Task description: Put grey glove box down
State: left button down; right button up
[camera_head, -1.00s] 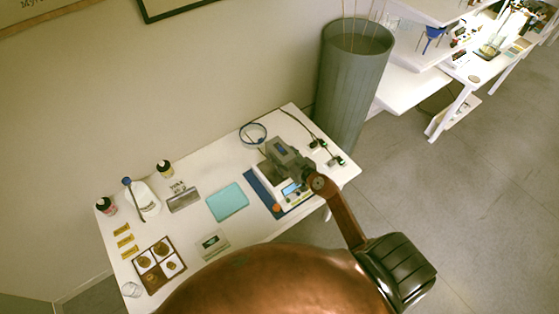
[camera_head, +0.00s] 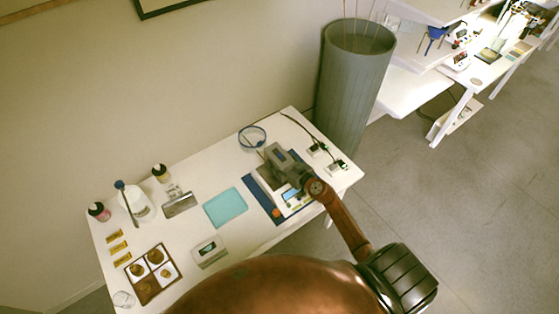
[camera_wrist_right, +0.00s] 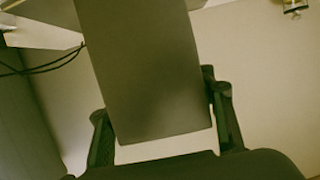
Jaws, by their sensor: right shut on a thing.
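A grey glove box (camera_wrist_right: 148,75) fills the middle of the right wrist view, a plain dark slab between my two fingers. My right gripper (camera_wrist_right: 165,125) is shut on it, with one finger on each side. In the head view my right arm reaches over the right part of the white table (camera_head: 258,228), and the grey box (camera_head: 275,154) is at its end, above or beside a blue mat (camera_head: 263,202) with a white device (camera_head: 294,198). I cannot tell whether the box touches anything beneath. My left gripper is not in view.
A teal pad (camera_head: 225,208) lies left of the blue mat. A blue-rimmed ring (camera_head: 252,137) lies behind, and small dark items with a cable (camera_head: 335,166) are at the right end. Bottles, a white jug (camera_head: 136,203) and a partitioned tray (camera_head: 153,274) are left. A tall grey bin (camera_head: 352,90) stands behind.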

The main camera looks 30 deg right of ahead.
jog(key=shift+f, duration=0.1)
jog(key=o, duration=1.7)
jog(key=shift+c, duration=0.2)
jog(key=shift+s+r, duration=0.2)
jog(key=shift+s, duration=0.05)
jog(key=p+v, duration=0.2)
jog(key=v, duration=0.8)
jog(key=shift+s+r+p, duration=0.1)
jog(key=shift+s+p, duration=0.15)
jog(key=shift+p, duration=0.1)
jog(key=shift+s+d+r, duration=0.1)
jog(key=shift+s+r, duration=0.05)
jog(key=shift+s, duration=0.35)
jog(key=shift+r, duration=0.1)
